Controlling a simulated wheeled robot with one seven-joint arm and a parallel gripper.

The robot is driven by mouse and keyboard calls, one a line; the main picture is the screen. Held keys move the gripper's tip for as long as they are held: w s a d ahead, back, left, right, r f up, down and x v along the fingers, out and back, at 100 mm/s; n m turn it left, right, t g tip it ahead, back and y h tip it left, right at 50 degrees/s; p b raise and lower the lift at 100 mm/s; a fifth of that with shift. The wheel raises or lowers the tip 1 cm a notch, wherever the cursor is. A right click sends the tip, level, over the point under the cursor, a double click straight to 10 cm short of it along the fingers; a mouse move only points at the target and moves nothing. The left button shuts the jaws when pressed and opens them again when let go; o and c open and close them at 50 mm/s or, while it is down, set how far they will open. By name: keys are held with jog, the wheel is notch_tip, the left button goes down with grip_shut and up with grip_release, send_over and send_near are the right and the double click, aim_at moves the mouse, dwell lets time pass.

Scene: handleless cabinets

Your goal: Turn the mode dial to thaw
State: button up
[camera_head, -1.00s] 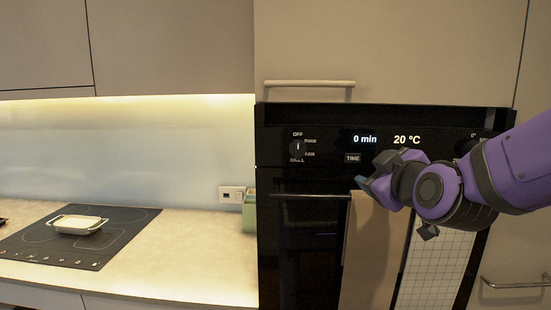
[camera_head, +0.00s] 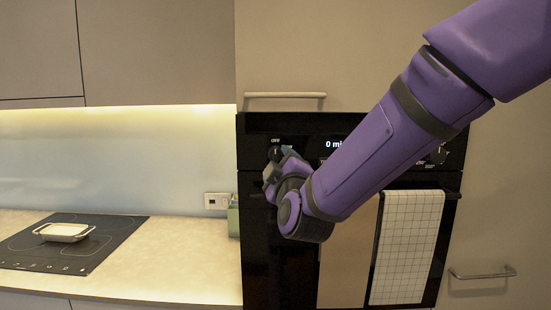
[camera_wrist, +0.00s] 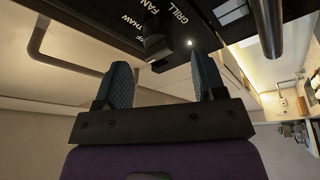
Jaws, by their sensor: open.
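The mode dial (camera_head: 274,154) is a dark knob at the left of the black oven's control panel (camera_head: 305,124), partly hidden by my gripper (camera_head: 280,166) in the head view. In the wrist view the dial (camera_wrist: 158,44) lies just beyond my gripper (camera_wrist: 164,76), roughly between the two fingers. The fingers are apart with nothing visible between them; I cannot tell whether either touches the dial. The labels THAW, FAN and GRILL show around the dial in the wrist view, with OFF partly cut. Its pointer direction is not clear.
A checked towel (camera_head: 405,245) and a plain brown towel (camera_head: 345,262) hang on the oven front below the panel. A cabinet handle (camera_head: 285,95) is above the oven. A white dish (camera_head: 63,231) sits on the hob (camera_head: 90,243) at left. My arm covers much of the panel.

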aim_at(277, 159)
jog(key=shift+x, duration=2.3)
jog(key=c, duration=0.9)
